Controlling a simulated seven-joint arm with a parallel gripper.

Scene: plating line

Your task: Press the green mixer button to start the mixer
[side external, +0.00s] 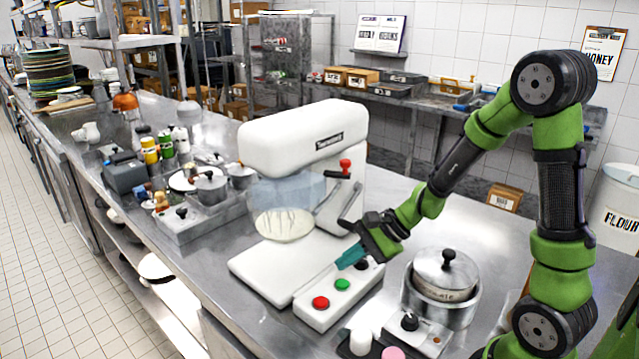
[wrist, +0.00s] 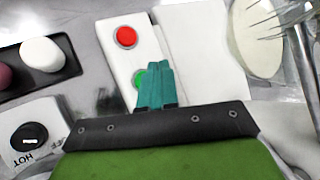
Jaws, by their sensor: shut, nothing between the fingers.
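The green mixer button (side external: 342,284) sits on a white control strip (side external: 318,318) at the mixer's front, between a red button (side external: 320,302) and a dark one (side external: 362,264). The white mixer (side external: 300,137) stands behind with its bowl. My gripper (side external: 341,264) is shut and empty, its teal fingers pointing down-left over the strip close to the green button. In the wrist view, the fingers (wrist: 159,66) partly cover the green button (wrist: 139,77); the red button (wrist: 125,37) is clear of them. I cannot tell whether the fingertips touch the strip.
A lidded steel pot (side external: 440,284) stands right of the strip. A hot-plate control box with a black knob (side external: 409,321) is at the front. A small dark tray with white and pink items (wrist: 42,52) lies beside it. Pans and bottles crowd the counter left of the mixer.

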